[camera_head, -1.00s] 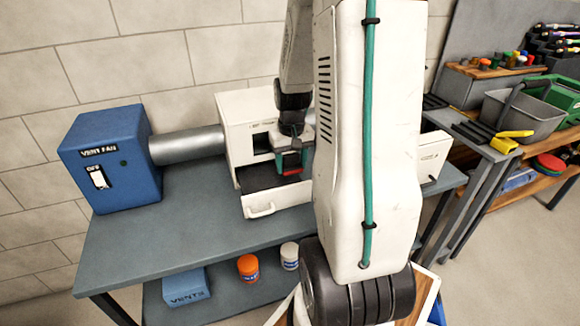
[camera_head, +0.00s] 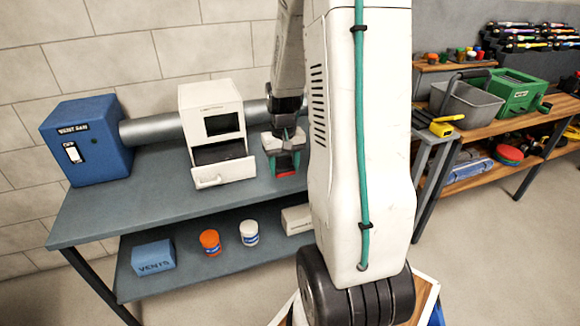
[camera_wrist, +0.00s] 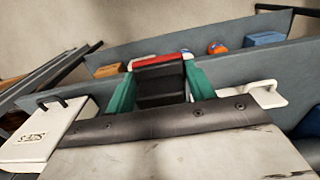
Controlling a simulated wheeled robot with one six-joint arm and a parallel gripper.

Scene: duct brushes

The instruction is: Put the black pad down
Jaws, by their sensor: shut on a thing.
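My gripper (camera_head: 286,166), with teal fingers, hangs over the grey-blue bench (camera_head: 130,205), just right of the white box (camera_head: 213,122) with its open drawer (camera_head: 226,172). In the wrist view the gripper (camera_wrist: 160,75) is shut on a dark block, the black pad (camera_wrist: 160,88), between the teal fingers. A red strip lies across the fingertip end.
A blue vent fan box (camera_head: 88,140) stands at the bench's left, joined to a grey duct (camera_head: 155,132). Bare bench lies in front of the drawer. The lower shelf holds a blue block (camera_head: 153,256), an orange jar (camera_head: 210,242) and a white jar (camera_head: 249,233). My arm hides the bench's right part.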

